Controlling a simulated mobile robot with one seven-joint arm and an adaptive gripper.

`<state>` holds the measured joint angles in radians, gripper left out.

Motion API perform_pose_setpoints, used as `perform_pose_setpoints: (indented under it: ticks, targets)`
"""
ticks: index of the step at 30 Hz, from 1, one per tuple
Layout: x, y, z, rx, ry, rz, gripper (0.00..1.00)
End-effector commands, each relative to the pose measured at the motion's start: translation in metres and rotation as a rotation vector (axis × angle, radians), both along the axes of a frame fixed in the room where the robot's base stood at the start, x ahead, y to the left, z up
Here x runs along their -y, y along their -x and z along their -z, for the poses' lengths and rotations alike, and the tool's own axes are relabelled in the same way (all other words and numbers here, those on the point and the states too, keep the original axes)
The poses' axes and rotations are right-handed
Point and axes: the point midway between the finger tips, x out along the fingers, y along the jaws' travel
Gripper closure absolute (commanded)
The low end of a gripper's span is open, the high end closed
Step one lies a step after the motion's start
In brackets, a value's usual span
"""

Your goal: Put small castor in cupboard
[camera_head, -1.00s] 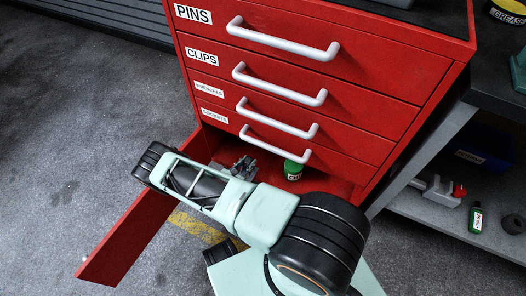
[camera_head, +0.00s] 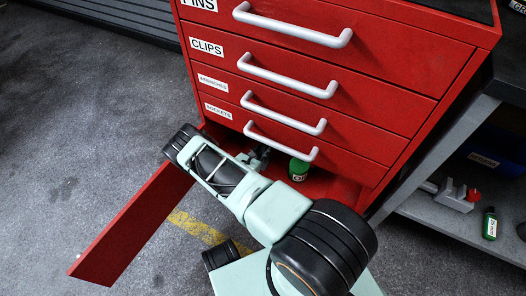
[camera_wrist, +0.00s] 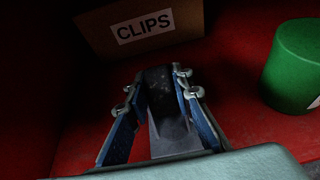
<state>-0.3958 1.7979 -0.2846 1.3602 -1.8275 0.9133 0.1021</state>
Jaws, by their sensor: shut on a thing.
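The small castor (camera_wrist: 157,90) shows in the wrist view as a dark wheel with a grey part, between the two blue-padded fingers of my gripper (camera_wrist: 157,100). My gripper is shut on it. They are inside the cupboard (camera_head: 335,187), the red compartment below the drawers, just above or on its red floor; I cannot tell whether the castor touches it. In the head view my gripper (camera_head: 259,156) is at the cupboard's opening, partly hidden by the lowest drawer's edge and my arm. The castor cannot be made out there.
A green container (camera_wrist: 297,68) stands right of my gripper, and a cardboard box labelled CLIPS (camera_wrist: 140,28) stands behind. The container also shows in the head view (camera_head: 299,170). The red cupboard door (camera_head: 132,222) hangs open at left. Drawers with handles (camera_head: 282,142) are close above.

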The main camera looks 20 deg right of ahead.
Motion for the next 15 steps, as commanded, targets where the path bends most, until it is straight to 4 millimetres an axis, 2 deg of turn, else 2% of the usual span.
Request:
perform_pose_setpoints:
  ticks: [6, 7, 12, 15]
  targets:
    - [0.0002, -0.0005, 0.001, 0.002, 0.001, -0.001, 1.0]
    - [0.0, 0.0001, 0.0022, -0.001, 0.001, 0.0, 0.78]
    - [0.0, 0.0001, 0.0018, 0.0, 0.0, 0.0, 0.61]
    - [0.0, 0.0001, 0.0018, 0.0, 0.0, 0.0, 0.61]
